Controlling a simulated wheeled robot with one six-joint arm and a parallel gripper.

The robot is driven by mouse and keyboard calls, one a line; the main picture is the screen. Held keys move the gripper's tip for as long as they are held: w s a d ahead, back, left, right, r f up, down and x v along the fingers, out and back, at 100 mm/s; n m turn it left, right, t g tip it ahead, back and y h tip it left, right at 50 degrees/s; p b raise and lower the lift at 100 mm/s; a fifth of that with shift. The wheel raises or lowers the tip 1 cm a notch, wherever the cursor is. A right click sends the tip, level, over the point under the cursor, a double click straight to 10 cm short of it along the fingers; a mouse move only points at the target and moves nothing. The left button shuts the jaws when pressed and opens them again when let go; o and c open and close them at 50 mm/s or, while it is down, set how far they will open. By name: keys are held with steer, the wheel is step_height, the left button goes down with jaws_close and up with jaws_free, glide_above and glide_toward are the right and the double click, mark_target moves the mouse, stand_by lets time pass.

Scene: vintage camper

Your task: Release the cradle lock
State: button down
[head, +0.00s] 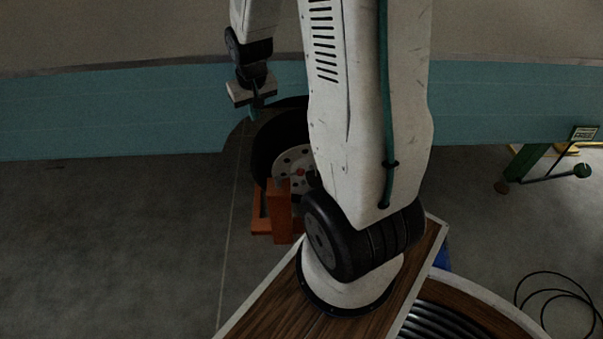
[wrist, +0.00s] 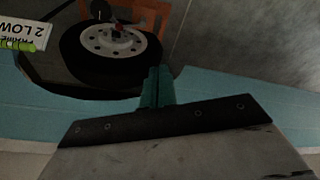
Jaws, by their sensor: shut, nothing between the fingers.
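An orange stand (head: 280,212), possibly the cradle, stands on the floor in front of the camper's wheel (head: 290,160). Its orange frame also shows at the top of the wrist view (wrist: 150,12). I cannot tell which part is the cradle lock. My gripper (head: 253,113) is shut and empty, up and left of the wheel, in front of the teal camper side. In the wrist view, its green fingers (wrist: 158,78) point toward the tyre, apart from the knob. My arm hides part of the wheel in the head view.
The teal camper side (head: 100,115) runs across the back. A green stand (head: 530,160) with a round-knobbed lever is at the right. A lettered sign (wrist: 22,33) shows at the wrist view's upper left. A black cable (head: 555,295) lies at lower right. The left floor is clear.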

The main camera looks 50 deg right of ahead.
steer(key=d+f+m, duration=0.2)
steer(key=d+f, duration=0.7)
steer(key=f, duration=0.5)
steer(key=m+h, duration=0.1)
steer(key=m, duration=0.1)
glide_toward(302, 173)
step_height(302, 173, up, 2)
steer(key=s+a, duration=0.2)
steer(key=shift+d+r, duration=0.15)
steer(key=x, duration=1)
steer(key=shift+w, duration=0.2)
steer(key=shift+w+n, duration=0.1)
steer(key=shift+n, duration=0.2)
